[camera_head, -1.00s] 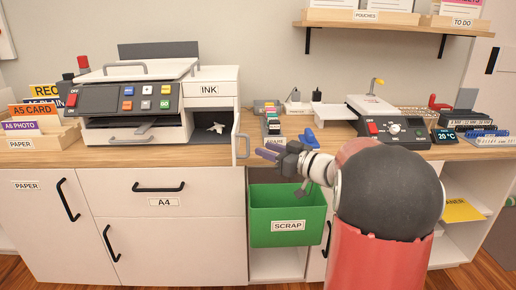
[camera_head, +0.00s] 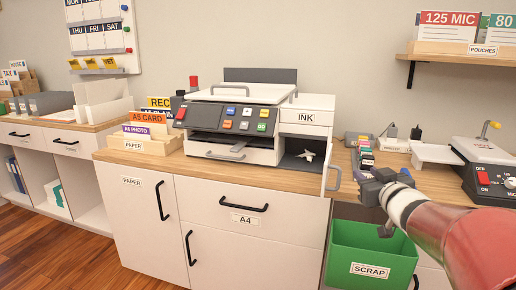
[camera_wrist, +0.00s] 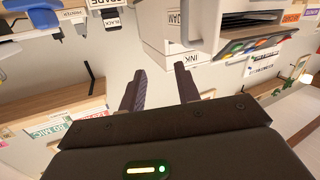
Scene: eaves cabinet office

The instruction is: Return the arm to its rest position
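My arm (camera_head: 455,235) reaches in from the lower right of the head view. My gripper (camera_head: 368,184) is in front of the counter edge, above the green SCRAP bin (camera_head: 345,245). In the wrist view my gripper (camera_wrist: 160,88) shows two dark fingers spread apart with nothing between them, so it is open and empty. The wrist view looks toward the INK-labelled printer side and hangs tilted, nearly upside down.
The printer (camera_head: 235,120) stands on the counter (camera_head: 200,170), its ink door (camera_head: 333,178) open beside my gripper. A small white piece (camera_head: 308,155) is inside. A laminator-like machine (camera_head: 485,170) is at right. A pouch shelf (camera_head: 460,52) hangs above. Floor (camera_head: 60,245) is clear at lower left.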

